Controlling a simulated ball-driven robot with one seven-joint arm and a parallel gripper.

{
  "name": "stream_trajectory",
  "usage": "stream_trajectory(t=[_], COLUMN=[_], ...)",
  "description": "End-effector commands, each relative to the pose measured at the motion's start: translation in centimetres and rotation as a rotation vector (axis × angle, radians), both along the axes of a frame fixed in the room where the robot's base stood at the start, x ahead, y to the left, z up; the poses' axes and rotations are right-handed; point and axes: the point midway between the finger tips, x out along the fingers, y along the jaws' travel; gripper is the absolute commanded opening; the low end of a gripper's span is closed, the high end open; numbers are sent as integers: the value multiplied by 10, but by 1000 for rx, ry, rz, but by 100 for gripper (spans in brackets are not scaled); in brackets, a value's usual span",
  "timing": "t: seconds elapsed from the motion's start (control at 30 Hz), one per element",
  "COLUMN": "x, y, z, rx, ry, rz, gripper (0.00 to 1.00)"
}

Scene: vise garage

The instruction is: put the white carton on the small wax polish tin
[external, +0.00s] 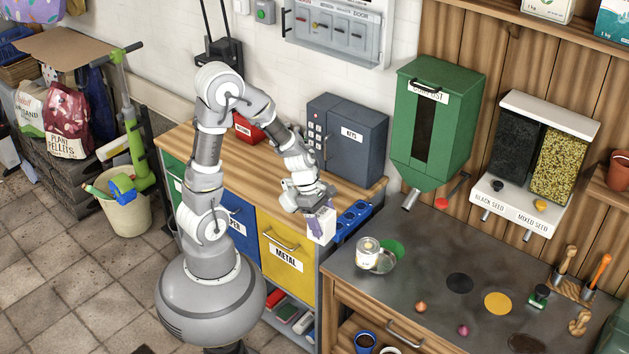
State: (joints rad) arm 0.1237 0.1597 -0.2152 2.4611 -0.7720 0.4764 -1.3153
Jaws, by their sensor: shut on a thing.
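My gripper (316,207) is shut on the white carton (321,227), which has a purple marking near its top. The carton hangs below the fingers near the right front corner of the wooden-topped cabinet, in front of a blue tray. I cannot tell whether its underside touches anything. I cannot pick out the small wax polish tin for certain; no label reading wax polish is legible, and the carton and gripper hide part of the cabinet top.
A blue tray (352,216) lies behind the carton. A grey key safe (352,142) and a red box (247,129) stand farther back. On the dark bench to the right are a white can (368,247), a black disc (460,283) and a yellow disc (498,303).

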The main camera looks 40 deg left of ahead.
Motion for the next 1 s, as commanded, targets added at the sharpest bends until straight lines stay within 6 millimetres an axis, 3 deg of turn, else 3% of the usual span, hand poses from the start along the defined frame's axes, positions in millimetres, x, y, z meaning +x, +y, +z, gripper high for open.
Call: stream_trajectory(t=[0.03,0.17,0.37,0.47,0.8,1.0], x=[-12,-28,-27,-12,72,94], y=[-7,-15,-19,-29,-85,-99], z=[1,1,0,-2,-12,-14], rx=[2,5,5,4,4,4], ry=[-1,-3,-2,-2,-4,-3], rz=[-36,-88,-97,-99,-98,-96], gripper=[26,26,26,26,26,26])
